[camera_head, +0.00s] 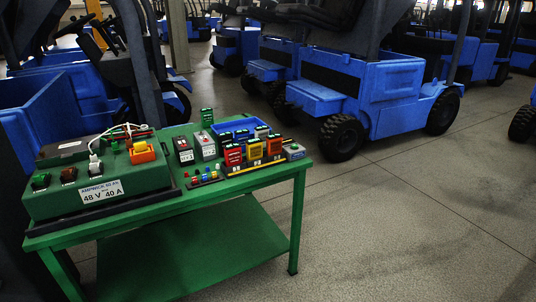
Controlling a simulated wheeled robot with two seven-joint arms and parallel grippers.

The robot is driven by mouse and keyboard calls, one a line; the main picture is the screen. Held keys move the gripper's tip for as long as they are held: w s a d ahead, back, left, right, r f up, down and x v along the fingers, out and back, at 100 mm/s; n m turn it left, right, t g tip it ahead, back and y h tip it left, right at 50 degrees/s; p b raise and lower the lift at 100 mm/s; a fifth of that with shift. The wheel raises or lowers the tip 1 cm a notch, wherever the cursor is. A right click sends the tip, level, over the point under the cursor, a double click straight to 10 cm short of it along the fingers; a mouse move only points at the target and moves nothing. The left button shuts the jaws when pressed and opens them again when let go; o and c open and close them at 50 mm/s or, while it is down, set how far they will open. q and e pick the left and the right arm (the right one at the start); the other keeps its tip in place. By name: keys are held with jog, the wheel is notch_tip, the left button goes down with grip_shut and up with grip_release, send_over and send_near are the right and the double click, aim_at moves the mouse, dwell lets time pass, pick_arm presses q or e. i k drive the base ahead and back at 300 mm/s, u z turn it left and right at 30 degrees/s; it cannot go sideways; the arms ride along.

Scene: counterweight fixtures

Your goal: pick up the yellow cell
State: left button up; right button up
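A small block with a yellow face (255,151) stands upright in a row of coloured blocks on the right part of the green table. The row stands on a low dark rack with a yellowish front edge. Neither of my grippers shows in the head view.
The green charger box (60,203), labelled 48 V 40 A, fills the table's left. Grey meters (205,146), a blue bin (236,125) and small coloured pieces surround the row. Blue forklifts (385,85) stand behind. Floor (400,220) on the right is clear.

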aim_at(253, 146)
jog(key=z, duration=0.8)
jog(key=i, duration=2.15)
jog(key=u, duration=0.65)
